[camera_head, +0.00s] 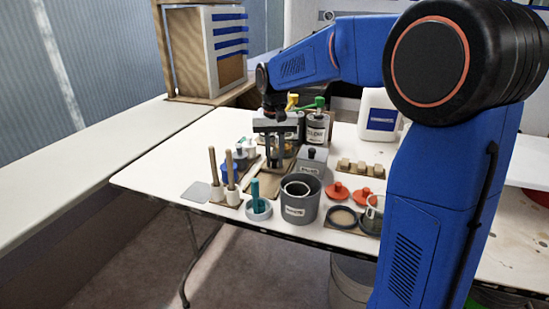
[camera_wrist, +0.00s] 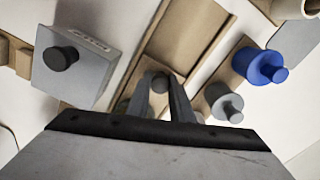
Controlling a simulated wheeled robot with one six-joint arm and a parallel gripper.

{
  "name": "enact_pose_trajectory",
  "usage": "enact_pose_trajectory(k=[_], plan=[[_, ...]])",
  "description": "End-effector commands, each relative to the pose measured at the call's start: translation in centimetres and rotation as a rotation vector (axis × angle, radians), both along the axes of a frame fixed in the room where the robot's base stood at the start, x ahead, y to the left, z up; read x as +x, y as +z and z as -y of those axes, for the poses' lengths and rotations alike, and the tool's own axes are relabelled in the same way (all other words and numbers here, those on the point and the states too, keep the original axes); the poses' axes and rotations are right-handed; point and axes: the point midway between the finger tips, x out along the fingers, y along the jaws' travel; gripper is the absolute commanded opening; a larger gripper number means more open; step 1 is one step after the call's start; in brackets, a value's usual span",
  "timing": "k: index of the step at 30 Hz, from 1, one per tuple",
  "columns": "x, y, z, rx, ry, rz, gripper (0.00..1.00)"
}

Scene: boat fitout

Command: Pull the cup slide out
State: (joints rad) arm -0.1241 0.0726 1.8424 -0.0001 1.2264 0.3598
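My gripper (camera_head: 275,165) points down over the middle of the table; its two fingers also show in the wrist view (camera_wrist: 162,85), a little apart. The knob is at the near end of a shallow wooden channel (camera_wrist: 181,46) with raised rims, which seems to be the cup slide. In the head view, a flat brown board (camera_head: 266,187) shows below the gripper. The fingers partly hide the knob's surroundings, and no cup in the slide is clearly visible.
A grey box with a black knob (camera_wrist: 85,75) stands close left of the fingers. Grey (camera_wrist: 222,103) and blue (camera_wrist: 262,65) knobbed pieces stand close right. A dark grey bucket (camera_head: 300,205), a teal-handled tool (camera_head: 256,192) and red lids (camera_head: 337,191) occupy the table's front.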

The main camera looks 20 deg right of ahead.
Motion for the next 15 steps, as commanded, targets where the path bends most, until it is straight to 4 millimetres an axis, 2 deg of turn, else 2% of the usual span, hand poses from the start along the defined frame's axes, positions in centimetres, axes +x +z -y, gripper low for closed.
enact_pose_trajectory(k=[4, 7, 15], plan=[[-0.2, 0.0, -0.2, 0.000, 0.001, 0.000, 0.00], [-1.1, 0.1, -0.9, 0.001, 0.003, 0.000, 0.00], [-6.2, 0.1, -4.6, 0.001, 0.005, 0.001, 0.00]])
